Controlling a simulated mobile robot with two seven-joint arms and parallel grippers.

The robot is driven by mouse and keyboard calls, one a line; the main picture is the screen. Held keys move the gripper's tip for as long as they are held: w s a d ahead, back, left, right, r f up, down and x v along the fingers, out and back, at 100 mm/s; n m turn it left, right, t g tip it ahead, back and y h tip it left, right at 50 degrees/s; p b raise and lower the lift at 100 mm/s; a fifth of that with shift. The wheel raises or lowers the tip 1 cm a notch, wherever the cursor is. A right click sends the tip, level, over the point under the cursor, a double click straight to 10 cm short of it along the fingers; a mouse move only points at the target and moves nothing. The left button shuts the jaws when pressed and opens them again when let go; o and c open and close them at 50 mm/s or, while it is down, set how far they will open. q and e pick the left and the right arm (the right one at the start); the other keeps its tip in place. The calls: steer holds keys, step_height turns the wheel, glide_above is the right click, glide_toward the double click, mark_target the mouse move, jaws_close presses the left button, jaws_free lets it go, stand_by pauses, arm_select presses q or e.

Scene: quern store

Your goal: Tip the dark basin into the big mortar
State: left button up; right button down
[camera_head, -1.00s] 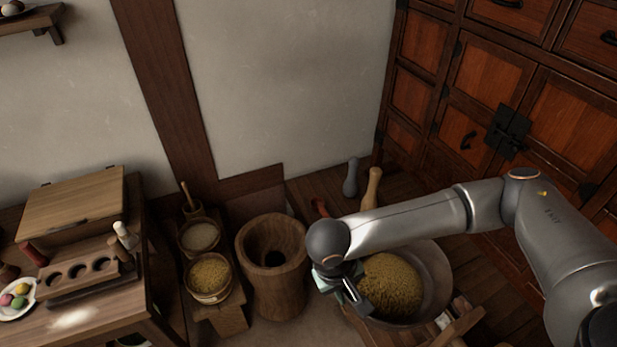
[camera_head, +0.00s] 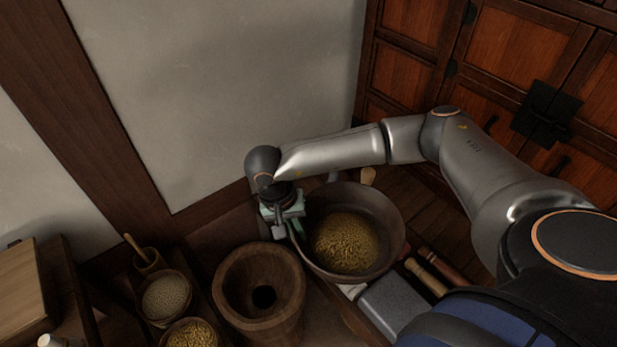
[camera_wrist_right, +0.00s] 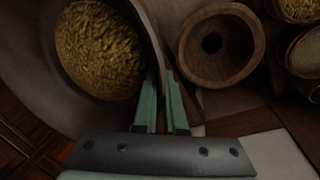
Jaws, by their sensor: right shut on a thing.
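The dark basin (camera_head: 382,218), wide and round, holds a heap of yellow grain (camera_head: 346,243). It looks roughly level, just right of and behind the big mortar in the head view. My right gripper (camera_head: 288,215) is shut on the basin's left rim. In the right wrist view, the green-padded fingers (camera_wrist_right: 160,95) pinch the wall of the basin (camera_wrist_right: 35,75). The big wooden mortar (camera_head: 232,283) stands upright with a dark hollow; it also shows in the right wrist view (camera_wrist_right: 205,75). The basin's underside is hidden. My left gripper is not in view.
Bowls of pale grain (camera_head: 165,298) and yellow grain (camera_head: 190,335) stand left of the mortar. A grey block (camera_head: 395,303) and wooden-handled tools (camera_head: 428,275) lie right of it. A wooden cabinet (camera_head: 520,60) closes off the back right.

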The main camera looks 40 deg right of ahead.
arm_select(q)
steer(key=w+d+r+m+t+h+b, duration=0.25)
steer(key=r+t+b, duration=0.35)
steer(key=b, duration=0.5)
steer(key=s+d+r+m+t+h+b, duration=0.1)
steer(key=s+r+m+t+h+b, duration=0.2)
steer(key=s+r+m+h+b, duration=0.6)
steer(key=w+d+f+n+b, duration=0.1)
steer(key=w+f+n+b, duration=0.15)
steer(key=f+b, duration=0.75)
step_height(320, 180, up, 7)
steer(key=p, duration=0.6)
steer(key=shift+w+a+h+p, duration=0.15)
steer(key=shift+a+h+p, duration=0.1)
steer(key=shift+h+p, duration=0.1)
arm_select(e)
steer(key=w+d+f+m+y, duration=0.1)
steer(key=w+d+f+m, duration=0.3)
steer(key=f+m, duration=0.3)
steer(key=w+d+f+m, duration=0.5)
steer(key=f+m, duration=0.2)
steer(key=m, duration=0.3)
steer(key=w+d+f+m+t+y, duration=0.1)
steer(key=w+d+f+m, duration=0.3)
steer(key=f+m, duration=0.4)
steer(key=shift+w+d+y, duration=0.3)
steer(key=shift+w+d, duration=0.1)
steer(key=shift+d, duration=0.15)
